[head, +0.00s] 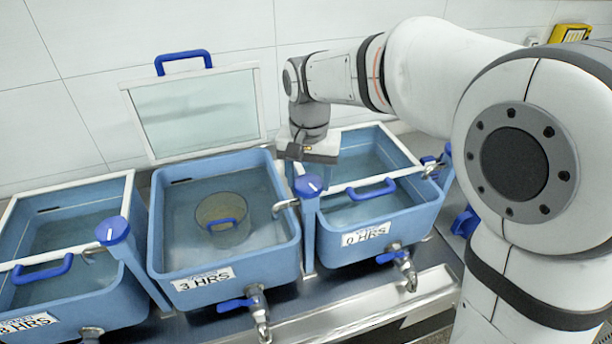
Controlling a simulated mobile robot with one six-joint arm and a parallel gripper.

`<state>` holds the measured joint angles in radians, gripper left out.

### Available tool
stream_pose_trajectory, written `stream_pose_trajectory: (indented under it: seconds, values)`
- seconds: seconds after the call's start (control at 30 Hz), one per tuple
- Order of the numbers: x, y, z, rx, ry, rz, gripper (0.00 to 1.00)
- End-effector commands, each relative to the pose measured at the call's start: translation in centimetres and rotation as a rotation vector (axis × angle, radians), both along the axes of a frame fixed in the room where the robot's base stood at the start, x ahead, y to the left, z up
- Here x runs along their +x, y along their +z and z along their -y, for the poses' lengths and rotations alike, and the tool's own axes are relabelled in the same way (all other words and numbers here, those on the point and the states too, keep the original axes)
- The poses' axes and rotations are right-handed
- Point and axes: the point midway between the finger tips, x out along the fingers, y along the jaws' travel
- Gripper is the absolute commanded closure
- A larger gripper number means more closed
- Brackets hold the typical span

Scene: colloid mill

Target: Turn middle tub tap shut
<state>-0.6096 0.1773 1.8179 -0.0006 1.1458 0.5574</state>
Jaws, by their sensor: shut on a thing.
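The middle tub (225,270) is blue, labelled "3 HRS", and holds water with a clear round basket (222,218) in it. A post with a round blue tap knob (308,184), a pale mark on its top, stands between the middle and right tubs. Its metal spout (285,205) points over the middle tub. My gripper (305,168) points down at this knob and is shut on it as far as I can tell; the fingertips are hardly visible. A drain valve with a blue lever (237,305) sits below the middle tub's front.
The middle tub's lid (195,113) stands open against the tiled wall. The right tub (375,237), labelled "0 HRS", and the left tub (90,305) have framed lids with blue handles. Another blue knob (113,230) stands left of the middle tub. My arm crosses the upper right.

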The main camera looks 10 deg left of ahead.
Motion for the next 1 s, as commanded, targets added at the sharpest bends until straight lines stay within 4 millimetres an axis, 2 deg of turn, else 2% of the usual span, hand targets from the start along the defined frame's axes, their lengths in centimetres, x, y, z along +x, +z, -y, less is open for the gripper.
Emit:
stream_pose_trajectory:
  seconds: [0.4,1.0]
  values:
    - [-0.32,-0.32,0.08,-0.007,-0.245,-0.012,0.67]
    - [-0.30,-0.28,0.07,-0.007,-0.304,-0.011,0.67]
